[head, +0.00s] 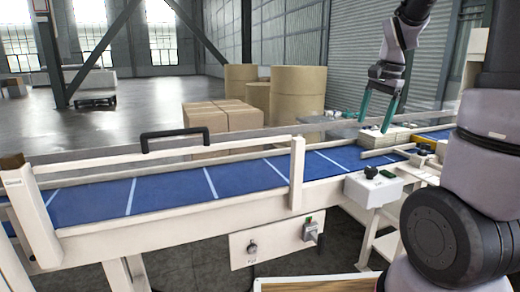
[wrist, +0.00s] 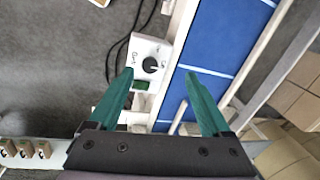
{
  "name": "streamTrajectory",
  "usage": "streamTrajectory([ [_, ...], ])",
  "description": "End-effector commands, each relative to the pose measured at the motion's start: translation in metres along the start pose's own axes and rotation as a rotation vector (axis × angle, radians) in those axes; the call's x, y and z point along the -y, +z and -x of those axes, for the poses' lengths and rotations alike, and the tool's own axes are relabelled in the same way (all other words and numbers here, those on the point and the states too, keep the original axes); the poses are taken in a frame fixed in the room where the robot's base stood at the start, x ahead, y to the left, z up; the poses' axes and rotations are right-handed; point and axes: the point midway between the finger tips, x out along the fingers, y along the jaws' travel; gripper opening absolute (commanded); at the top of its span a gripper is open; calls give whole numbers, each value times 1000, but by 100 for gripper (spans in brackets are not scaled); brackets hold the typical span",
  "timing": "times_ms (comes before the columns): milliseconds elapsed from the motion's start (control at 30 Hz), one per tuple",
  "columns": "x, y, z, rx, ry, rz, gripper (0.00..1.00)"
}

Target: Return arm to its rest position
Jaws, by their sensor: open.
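My gripper (head: 374,126) is raised over the far right part of the conveyor in the head view, with its two green fingers pointing down. In the wrist view my gripper (wrist: 158,76) has its fingers spread apart, with nothing held between them. Behind that gap a white control box (wrist: 147,52) with a black knob and a green part shows below, beside the blue belt (wrist: 217,40). In the head view a pale, flat stack (head: 392,137) appears just below the fingertips; whether they touch cannot be told.
The blue conveyor (head: 170,192) with pale rails runs across the front. A white box with a black knob (head: 372,190) stands at its near side, and a switch panel (head: 278,240) hangs below. Cartons (head: 222,118) and large brown rolls (head: 297,95) stand behind. Open floor lies back left.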

Motion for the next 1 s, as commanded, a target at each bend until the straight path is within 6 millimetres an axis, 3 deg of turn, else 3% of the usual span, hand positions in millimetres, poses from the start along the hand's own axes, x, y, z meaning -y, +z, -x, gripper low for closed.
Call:
streamTrajectory([
  [33,-4,16,18,-9,-55,56,82],
  [200,-20,67,57,-63,-192,260,82],
  [500,-58,142,93,-230,-341,575,82],
  [700,-69,162,96,-293,-367,664,82],
  [1000,-70,163,96,-297,-368,671,82],
])
